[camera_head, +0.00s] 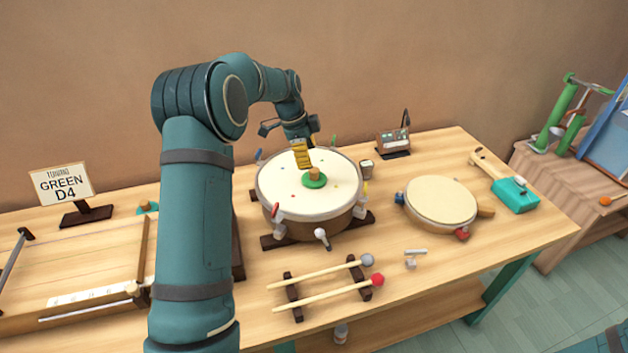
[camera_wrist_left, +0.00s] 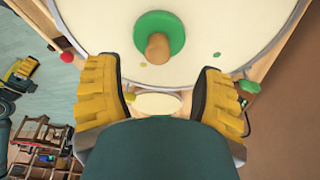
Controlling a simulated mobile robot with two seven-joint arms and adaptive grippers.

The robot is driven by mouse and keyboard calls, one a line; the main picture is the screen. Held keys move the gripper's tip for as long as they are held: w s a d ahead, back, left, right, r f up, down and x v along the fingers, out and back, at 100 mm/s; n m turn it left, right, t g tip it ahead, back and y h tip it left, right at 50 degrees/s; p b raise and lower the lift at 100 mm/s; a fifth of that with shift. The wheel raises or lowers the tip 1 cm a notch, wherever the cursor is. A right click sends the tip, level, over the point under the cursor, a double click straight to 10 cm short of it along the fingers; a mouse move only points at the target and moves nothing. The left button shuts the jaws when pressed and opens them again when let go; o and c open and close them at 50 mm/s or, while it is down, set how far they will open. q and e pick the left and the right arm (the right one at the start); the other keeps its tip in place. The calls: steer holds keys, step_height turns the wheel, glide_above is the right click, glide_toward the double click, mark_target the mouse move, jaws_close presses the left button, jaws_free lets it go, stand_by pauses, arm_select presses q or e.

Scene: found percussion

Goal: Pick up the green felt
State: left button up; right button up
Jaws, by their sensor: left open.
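The green felt (camera_head: 314,182) is a round green disc with a wooden knob on top. It lies on the pale head of the large drum (camera_head: 285,205), near the middle. The felt also shows in the left wrist view (camera_wrist_left: 178,33), at the top centre, and its knob stands between the lines of the two fingers. My left gripper (camera_head: 302,155) is open just above and behind the felt in the head view. Its yellow ribbed fingers (camera_wrist_left: 160,95) are apart with nothing between them, and I see no contact with the felt.
A smaller drum (camera_head: 440,203) stands to the right, with a mallet (camera_head: 515,195) beyond it. Two beaters (camera_head: 325,293) lie on a rack in front. A sign (camera_head: 62,184) reads GREEN D4. A small green piece (camera_head: 147,207) sits left, partly behind my arm.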

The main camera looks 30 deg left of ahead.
mark_target(313, 169)
arm_select(q)
steer(key=b+x, duration=0.1)
steer(key=x, duration=0.5)
steer(key=shift+d+f, duration=0.2)
steer(key=shift+r, duration=0.1)
jaws_close()
